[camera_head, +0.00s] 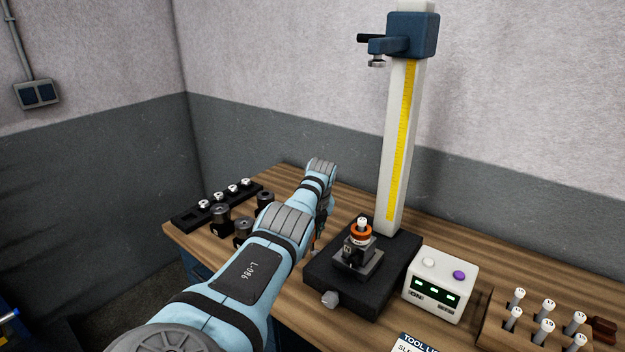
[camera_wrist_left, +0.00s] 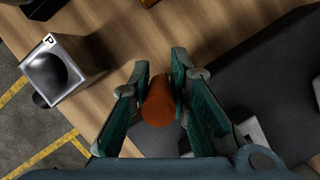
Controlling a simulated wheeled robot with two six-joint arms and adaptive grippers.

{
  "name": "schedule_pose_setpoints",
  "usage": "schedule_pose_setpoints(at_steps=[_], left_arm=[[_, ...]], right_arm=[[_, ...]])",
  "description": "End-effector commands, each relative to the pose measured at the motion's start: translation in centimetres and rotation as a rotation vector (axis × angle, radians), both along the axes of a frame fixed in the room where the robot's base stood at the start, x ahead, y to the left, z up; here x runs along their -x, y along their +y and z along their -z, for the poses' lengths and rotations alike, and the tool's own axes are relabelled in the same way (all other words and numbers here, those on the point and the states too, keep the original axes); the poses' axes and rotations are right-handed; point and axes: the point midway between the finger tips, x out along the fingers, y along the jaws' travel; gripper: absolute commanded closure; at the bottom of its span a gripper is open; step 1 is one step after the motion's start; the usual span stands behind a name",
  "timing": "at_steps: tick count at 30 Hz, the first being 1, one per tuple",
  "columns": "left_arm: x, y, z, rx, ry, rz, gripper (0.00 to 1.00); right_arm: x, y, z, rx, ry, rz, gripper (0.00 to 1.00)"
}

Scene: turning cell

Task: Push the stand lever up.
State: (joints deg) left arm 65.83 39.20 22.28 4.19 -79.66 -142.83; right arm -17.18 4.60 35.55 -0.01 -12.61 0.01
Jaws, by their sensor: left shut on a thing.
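The measuring stand has a black base (camera_head: 335,290) and a tall pale column (camera_head: 393,150) with a yellow scale. An orange-brown rounded handle (camera_wrist_left: 158,102), apparently the stand lever, lies between the fingers of my left gripper (camera_wrist_left: 163,68) in the left wrist view. The gripper is shut on it, beside the dark base. In the head view my left gripper (camera_head: 320,222) is at the left side of the base, mostly hidden by my arm. How the lever joins the stand is hidden. My right gripper is not in view.
A tool with an orange ring (camera_head: 360,233) stands in a holder on the base. A blue carriage (camera_head: 412,35) sits high on the column. A white display box (camera_head: 440,290) and a rack of pale pins (camera_head: 545,318) are right. Black holders (camera_head: 220,215) stand left.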

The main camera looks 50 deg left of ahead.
Motion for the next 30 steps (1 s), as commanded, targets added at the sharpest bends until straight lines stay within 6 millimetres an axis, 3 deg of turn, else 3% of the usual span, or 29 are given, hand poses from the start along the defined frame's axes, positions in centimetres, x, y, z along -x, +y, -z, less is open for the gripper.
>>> schedule_pose_setpoints(at_steps=[1,2,5,14,19,22,27,30], left_arm=[[0.2,-0.1,0.2,0.003,0.011,0.0,1.0],[0.2,-0.1,0.2,0.003,0.011,0.0,0.78],[0.1,-0.1,0.2,0.002,0.008,0.001,0.62],[0.0,-0.1,0.0,0.001,0.003,0.002,0.62],[0.0,-0.3,-1.3,-0.003,-0.001,0.0,0.62],[0.2,-0.9,-3.0,-0.004,0.0,0.004,0.62],[0.5,-2.4,-8.0,-0.001,-0.001,0.003,0.62],[0.7,-3.0,-10.0,0.002,0.002,0.004,0.62]], right_arm=[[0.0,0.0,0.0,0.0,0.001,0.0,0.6],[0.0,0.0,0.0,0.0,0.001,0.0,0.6],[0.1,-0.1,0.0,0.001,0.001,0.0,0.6],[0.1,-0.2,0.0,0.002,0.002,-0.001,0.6],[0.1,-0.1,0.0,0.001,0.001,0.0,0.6],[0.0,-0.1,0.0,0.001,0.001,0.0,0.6],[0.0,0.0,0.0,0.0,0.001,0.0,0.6],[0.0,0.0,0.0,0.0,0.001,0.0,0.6]])
